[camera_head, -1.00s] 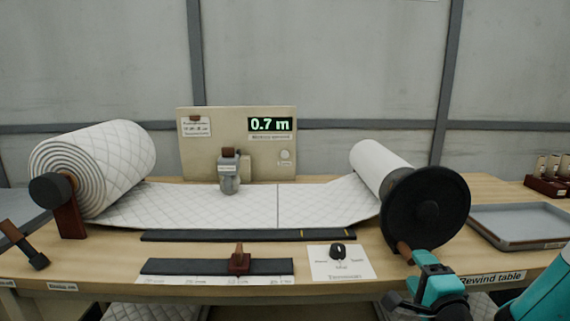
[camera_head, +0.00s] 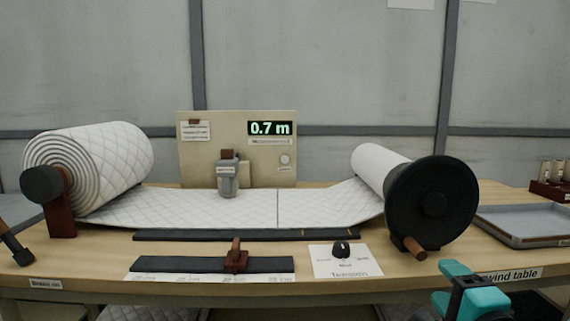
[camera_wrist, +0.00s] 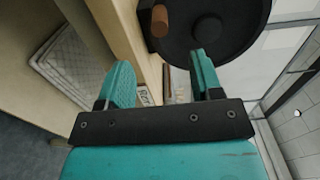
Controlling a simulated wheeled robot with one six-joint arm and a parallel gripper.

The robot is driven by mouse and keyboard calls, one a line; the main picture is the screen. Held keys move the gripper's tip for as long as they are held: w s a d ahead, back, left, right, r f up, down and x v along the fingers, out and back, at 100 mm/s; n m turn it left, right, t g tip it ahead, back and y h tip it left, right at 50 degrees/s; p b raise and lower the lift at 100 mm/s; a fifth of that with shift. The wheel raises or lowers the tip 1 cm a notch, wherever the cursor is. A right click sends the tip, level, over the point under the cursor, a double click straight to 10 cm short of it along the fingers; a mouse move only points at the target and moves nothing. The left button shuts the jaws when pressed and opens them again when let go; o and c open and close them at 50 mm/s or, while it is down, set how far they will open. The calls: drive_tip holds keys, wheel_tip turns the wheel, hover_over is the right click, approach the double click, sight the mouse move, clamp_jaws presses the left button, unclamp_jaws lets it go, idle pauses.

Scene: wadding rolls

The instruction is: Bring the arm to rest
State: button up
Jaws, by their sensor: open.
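My gripper (camera_head: 470,290) is low at the front right, below the table's front edge in the head view, and only part of it shows. In the wrist view my gripper (camera_wrist: 160,82) has its two teal fingers apart with nothing between them. The black rewind wheel (camera_head: 432,203) stands at the right of the table with its brown crank handle (camera_head: 415,248) at the lower left of the disc. The handle also shows in the wrist view (camera_wrist: 160,20), beyond the fingertips and apart from them.
White quilted wadding runs from the large roll (camera_head: 110,165) to the small roll (camera_head: 378,165). The display (camera_head: 270,128) reads 0.7 m. A red-brown slider (camera_head: 236,258) and a tension knob (camera_head: 341,248) sit near the front edge. A grey tray (camera_head: 525,222) lies at the right.

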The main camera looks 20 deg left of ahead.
drive_tip(key=s+a+r+n+g+y, duration=0.3)
drive_tip(key=s+r+n+g, duration=0.1)
drive_tip(key=s+n+g, duration=0.6)
drive_tip(key=s+d+n+g+h, duration=0.3)
drive_tip(key=s+d+n, duration=0.25)
drive_tip(key=s, duration=0.35)
drive_tip(key=s+d+n+g+h, duration=0.35)
drive_tip(key=s+d+n, duration=0.2)
drive_tip(key=s, duration=0.25)
wheel_tip(320, 180, up, 16)
drive_tip(key=m+p, duration=0.1)
drive_tip(key=p, duration=1.5)
drive_tip(key=shift+w+d+r, duration=0.15)
drive_tip(key=shift+w+r, duration=0.05)
drive_tip(key=shift+r, duration=0.05)
